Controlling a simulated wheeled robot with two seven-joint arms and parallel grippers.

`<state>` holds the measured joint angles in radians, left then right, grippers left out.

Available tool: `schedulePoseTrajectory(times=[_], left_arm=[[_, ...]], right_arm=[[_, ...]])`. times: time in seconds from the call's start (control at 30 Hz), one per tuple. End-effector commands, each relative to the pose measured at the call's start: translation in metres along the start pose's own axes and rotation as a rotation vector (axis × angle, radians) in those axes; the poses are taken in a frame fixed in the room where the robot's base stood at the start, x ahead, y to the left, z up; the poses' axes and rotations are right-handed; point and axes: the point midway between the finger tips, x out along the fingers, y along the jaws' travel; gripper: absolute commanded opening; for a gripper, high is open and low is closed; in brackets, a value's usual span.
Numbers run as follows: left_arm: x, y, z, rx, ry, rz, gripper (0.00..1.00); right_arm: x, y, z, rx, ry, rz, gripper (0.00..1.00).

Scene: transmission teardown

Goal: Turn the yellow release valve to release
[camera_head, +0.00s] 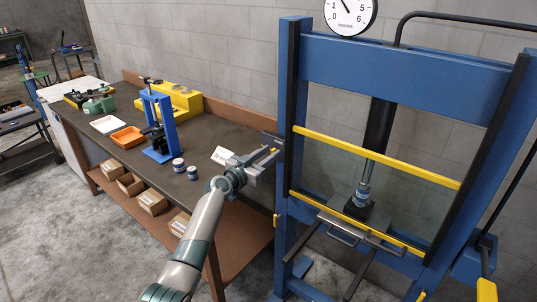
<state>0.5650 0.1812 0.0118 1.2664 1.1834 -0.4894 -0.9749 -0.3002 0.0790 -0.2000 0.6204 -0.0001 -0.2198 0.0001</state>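The blue press frame (287,120) stands at the right with a round gauge (350,14) on top. My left gripper (271,154) is at the press's left post, at about the height of the upper yellow bar. A small yellow piece shows at its fingertips; I cannot tell whether it is the release valve or whether the fingers touch it. The finger gap is too small to read. Another small yellow part (276,219) is lower on the left post. A yellow handle (486,290) shows at the lower right by the blue pump body (474,260). My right gripper is not in view.
A workbench (226,125) runs along the wall at the left, close to my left arm. It carries a small blue press (157,125), an orange tray (127,137), a yellow case (183,98) and jars. Yellow bars (375,157) cross the press opening. The floor at the lower left is clear.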

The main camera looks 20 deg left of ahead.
Motion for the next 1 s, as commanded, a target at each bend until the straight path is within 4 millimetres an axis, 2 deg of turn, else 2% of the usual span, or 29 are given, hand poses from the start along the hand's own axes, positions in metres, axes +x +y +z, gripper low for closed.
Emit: schedulePoseTrajectory(times=[0.03, 0.07, 0.17, 0.2, 0.67, 1.0], left_arm=[[0.000, 0.000, 0.000, 0.000, 0.000, 0.000, 0.30], [0.000, 0.000, 0.000, 0.000, 0.000, 0.000, 0.25], [0.000, 0.000, 0.000, 0.000, 0.000, 0.000, 0.01], [0.000, 0.000, 0.000, 0.000, 0.000, 0.000, 0.00], [0.000, -0.002, 0.001, -0.048, 0.000, 0.000, 0.00], [0.000, -0.006, 0.003, -0.250, 0.001, 0.001, 0.00]], right_arm=[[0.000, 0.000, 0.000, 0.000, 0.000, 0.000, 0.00], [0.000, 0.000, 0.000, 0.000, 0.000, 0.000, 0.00], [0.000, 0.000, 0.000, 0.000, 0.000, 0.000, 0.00], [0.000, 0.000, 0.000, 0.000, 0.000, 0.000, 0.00], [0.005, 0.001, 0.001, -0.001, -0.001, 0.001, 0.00], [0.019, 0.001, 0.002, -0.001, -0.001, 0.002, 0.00]])
